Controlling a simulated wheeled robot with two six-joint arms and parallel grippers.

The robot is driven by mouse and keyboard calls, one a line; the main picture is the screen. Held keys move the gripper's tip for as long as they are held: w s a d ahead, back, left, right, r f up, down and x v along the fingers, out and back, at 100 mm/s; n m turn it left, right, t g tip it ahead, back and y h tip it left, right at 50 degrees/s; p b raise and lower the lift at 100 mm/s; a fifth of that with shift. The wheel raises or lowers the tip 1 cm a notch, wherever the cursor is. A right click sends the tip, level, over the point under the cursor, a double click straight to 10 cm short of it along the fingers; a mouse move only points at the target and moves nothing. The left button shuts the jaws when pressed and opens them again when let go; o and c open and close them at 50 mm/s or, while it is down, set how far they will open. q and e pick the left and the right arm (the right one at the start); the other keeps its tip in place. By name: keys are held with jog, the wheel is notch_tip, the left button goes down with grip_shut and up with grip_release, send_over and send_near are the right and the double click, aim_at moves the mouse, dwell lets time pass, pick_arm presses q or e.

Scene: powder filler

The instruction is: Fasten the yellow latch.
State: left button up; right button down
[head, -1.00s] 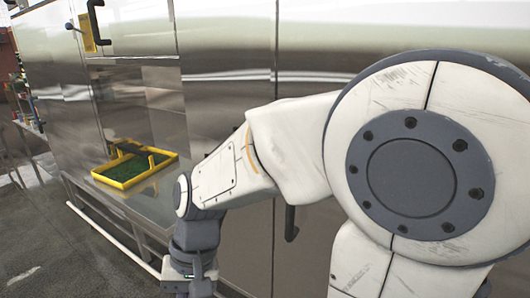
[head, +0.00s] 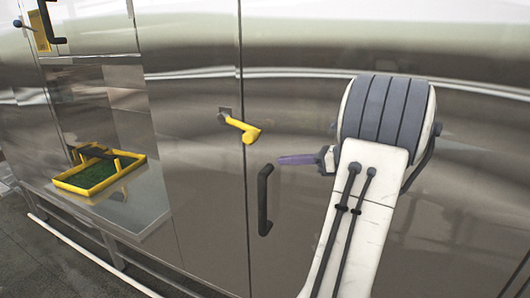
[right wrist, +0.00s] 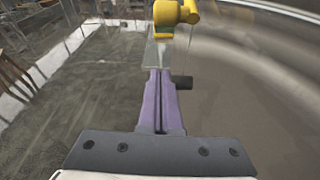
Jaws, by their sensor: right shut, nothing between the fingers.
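The yellow latch (head: 242,128) is a bent handle on the steel cabinet front, beside the vertical door seam in the head view. Its arm slopes down to the right and ends in a thick knob. My right gripper (head: 283,160), with purple fingers, is right of the latch and a little lower, apart from it in the head view. In the right wrist view, the shut purple fingers (right wrist: 158,85) point towards the yellow latch (right wrist: 176,14) at the top. Nothing is between them. My left gripper is not in view.
A black door handle (head: 265,200) hangs below the latch, close to my right gripper. A yellow-rimmed tray (head: 142,163) with a green bottom sits on a steel ledge at left. Another black handle (head: 46,22) is at upper left.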

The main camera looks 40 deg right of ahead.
aim_at(254, 134)
jog(key=w+a+p, duration=0.1)
jog(key=w, duration=0.1)
jog(key=w+a+r+p, duration=0.1)
jog(key=w+p, duration=0.1)
jog(key=w, duration=0.1)
jog(key=w+a+p, duration=0.1)
jog(key=w+p, duration=0.1)
jog(key=w, duration=0.1)
jog(key=shift+w+a+r, duration=0.15)
jog(key=shift+a, duration=0.15)
jog(key=shift+r+p, duration=0.15)
jog(key=shift+p, duration=0.15)
jog(key=r+p, duration=0.2)
jog(key=s+r, duration=0.1)
jog(key=r, duration=0.1)
jog(key=shift+d+p, duration=0.25)
jog(key=shift+p, duration=0.15)
jog(key=shift+w, duration=0.1)
jog(key=shift+r, duration=0.1)
